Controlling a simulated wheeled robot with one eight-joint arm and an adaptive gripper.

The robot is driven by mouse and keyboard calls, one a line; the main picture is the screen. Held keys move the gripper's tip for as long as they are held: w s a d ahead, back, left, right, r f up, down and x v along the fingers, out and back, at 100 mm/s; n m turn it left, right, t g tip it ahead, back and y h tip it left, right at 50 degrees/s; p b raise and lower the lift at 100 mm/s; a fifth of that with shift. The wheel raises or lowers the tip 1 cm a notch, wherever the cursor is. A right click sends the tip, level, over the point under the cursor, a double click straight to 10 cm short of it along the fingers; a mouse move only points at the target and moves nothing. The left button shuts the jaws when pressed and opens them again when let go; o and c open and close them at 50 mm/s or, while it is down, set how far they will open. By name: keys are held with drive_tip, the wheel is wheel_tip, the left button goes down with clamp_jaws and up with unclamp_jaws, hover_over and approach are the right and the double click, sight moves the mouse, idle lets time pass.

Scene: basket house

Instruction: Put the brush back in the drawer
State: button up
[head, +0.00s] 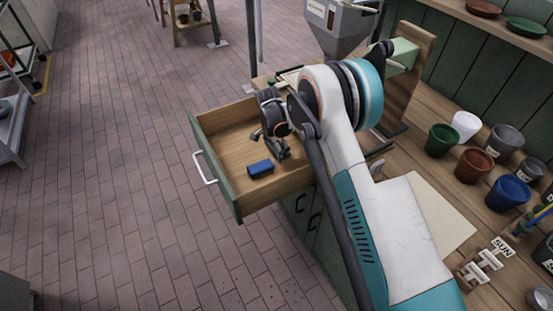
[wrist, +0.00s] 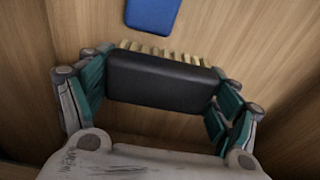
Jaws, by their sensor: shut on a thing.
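The brush (wrist: 160,82) has a black back and pale tan bristles. My gripper (wrist: 160,90) is shut on it, with a teal-padded finger at each end of the brush. In the head view my gripper (head: 279,150) is inside the outline of the open drawer (head: 216,168), which has a green front, a white handle and bare wood inside. The brush is hard to make out there, behind my gripper and arm. I cannot tell whether the brush touches the drawer floor.
A blue block (head: 260,168) lies on the drawer floor just beyond the brush; it also shows in the wrist view (wrist: 152,14). The left part of the drawer is clear. Several pots, including a green pot (head: 443,139), stand on the wooden bench at right.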

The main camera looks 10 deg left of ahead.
sight(273, 147)
drive_tip(key=shift+f+b, duration=0.6)
drive_tip(key=shift+f, duration=1.8)
drive_tip(key=shift+f, duration=0.15)
drive_tip(key=o, duration=1.3)
drive_tip(key=shift+o, duration=0.2)
drive_tip(key=r+p, duration=0.1)
drive_tip(key=r, duration=0.3)
drive_tip(key=r+p, duration=0.1)
drive_tip(key=r, duration=0.3)
drive_tip(key=s+a+r+p, duration=0.1)
drive_tip(key=r, duration=0.3)
drive_tip(key=shift+a+r+p, duration=0.1)
drive_tip(key=shift+r+p, duration=0.05)
drive_tip(key=shift+p, duration=0.15)
